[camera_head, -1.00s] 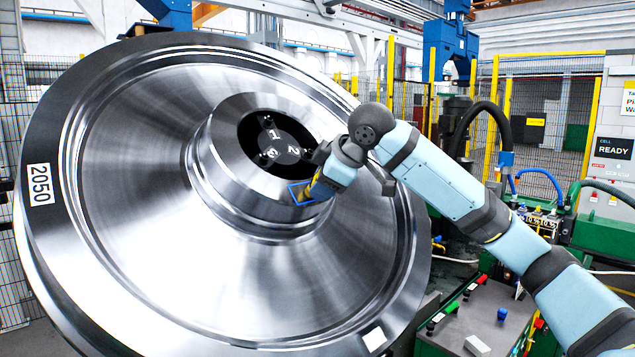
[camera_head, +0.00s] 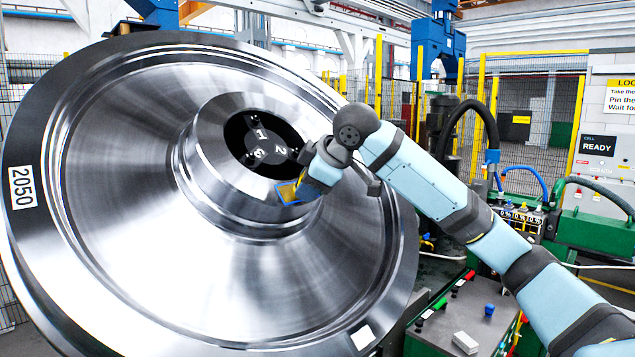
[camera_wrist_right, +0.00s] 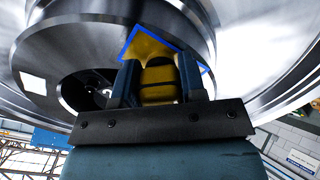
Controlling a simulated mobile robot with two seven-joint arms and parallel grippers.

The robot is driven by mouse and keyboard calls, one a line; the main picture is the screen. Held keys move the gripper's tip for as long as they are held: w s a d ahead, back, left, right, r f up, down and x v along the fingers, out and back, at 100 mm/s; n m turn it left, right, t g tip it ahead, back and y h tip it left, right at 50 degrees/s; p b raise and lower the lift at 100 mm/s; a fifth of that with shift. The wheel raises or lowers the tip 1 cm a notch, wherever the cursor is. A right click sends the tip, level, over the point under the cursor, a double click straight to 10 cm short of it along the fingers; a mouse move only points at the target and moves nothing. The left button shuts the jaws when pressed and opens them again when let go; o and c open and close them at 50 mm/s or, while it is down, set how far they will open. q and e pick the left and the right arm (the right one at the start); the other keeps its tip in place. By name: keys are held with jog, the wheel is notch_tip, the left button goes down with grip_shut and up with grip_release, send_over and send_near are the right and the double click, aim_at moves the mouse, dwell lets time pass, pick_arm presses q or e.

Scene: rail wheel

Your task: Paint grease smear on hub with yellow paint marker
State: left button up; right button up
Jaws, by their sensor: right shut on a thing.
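The big steel wheel (camera_head: 110,190) leans tilted, with its raised hub (camera_head: 225,185) in the middle. A patch outlined in blue (camera_head: 289,192), with yellow inside it, lies on the hub's side. It also shows in the right wrist view, where its yellow area (camera_wrist_right: 152,46) sits just beyond my fingers. My right gripper (camera_head: 305,186) is at this patch. In the wrist view it (camera_wrist_right: 157,84) is shut on the yellow paint marker (camera_wrist_right: 158,83), which has dark bands. The marker's tip is hidden, so I cannot tell whether it touches. My left gripper is out of view.
A green machine with a grey top (camera_head: 470,315), carrying buttons and a small white block (camera_head: 465,343), stands right of the wheel. Hoses and a green unit (camera_head: 590,235) are behind my right arm. Yellow-framed fencing (camera_head: 530,130) closes the back.

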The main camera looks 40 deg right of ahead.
aim_at(283, 196)
jog(key=shift+s+a, duration=0.15)
jog(key=shift+a, duration=2.3)
jog(key=v, duration=0.6)
jog(key=shift+d, duration=0.1)
jog(key=v, duration=0.3)
jog(key=shift+x, duration=3.5)
